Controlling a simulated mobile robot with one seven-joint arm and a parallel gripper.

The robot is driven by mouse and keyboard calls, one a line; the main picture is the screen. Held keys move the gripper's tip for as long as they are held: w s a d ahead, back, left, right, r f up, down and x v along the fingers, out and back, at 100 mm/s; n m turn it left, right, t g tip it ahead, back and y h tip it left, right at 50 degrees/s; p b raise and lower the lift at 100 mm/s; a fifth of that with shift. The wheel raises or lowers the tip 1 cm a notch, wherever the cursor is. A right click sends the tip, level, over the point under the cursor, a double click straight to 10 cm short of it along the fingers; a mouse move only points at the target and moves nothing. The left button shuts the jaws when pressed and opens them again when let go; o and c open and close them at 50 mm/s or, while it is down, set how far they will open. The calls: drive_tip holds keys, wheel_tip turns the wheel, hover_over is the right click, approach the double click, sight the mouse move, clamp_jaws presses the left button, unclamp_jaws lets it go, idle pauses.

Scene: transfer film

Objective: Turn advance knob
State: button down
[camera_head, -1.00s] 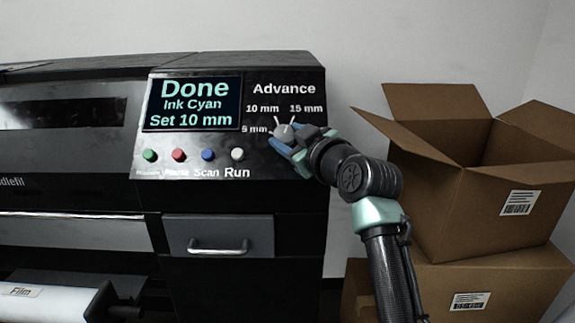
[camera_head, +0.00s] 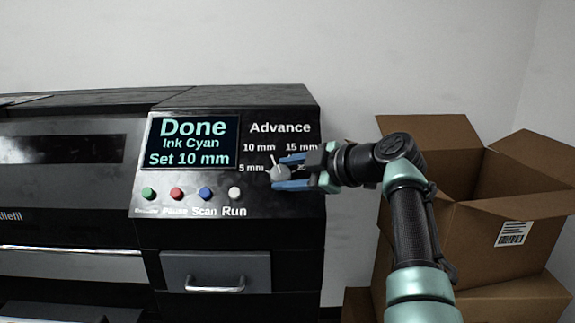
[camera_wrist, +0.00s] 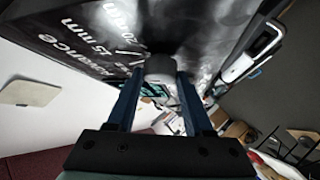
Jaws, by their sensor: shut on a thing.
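The advance knob (camera_head: 281,174) is a grey round knob on the black printer panel, under the white word Advance. Labels 5 mm, 10 mm and 15 mm surround it. My gripper (camera_head: 278,172) comes from the right, its blue fingers above and below the knob and shut on it. In the wrist view the knob (camera_wrist: 160,67) sits between the two blue fingertips. I cannot tell which mark the knob's pointer faces. The screen (camera_head: 194,142) reads Done, Ink Cyan, Set 10 mm.
Green, red, blue and white buttons (camera_head: 235,194) line the panel left of the knob. A drawer with a metal handle (camera_head: 215,285) is below. Open cardboard boxes (camera_head: 520,230) stand at the right, behind my arm. The wall above the printer is clear.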

idle(0.6)
drive_tip(key=shift+c, duration=1.5)
unclamp_jaws()
drive_tip(key=b+v, duration=0.2)
drive_tip(key=v, duration=1.1)
drive_tip(key=shift+b, duration=0.35)
drive_tip(key=shift+w+r, duration=0.1)
drive_tip(key=shift+w, duration=0.15)
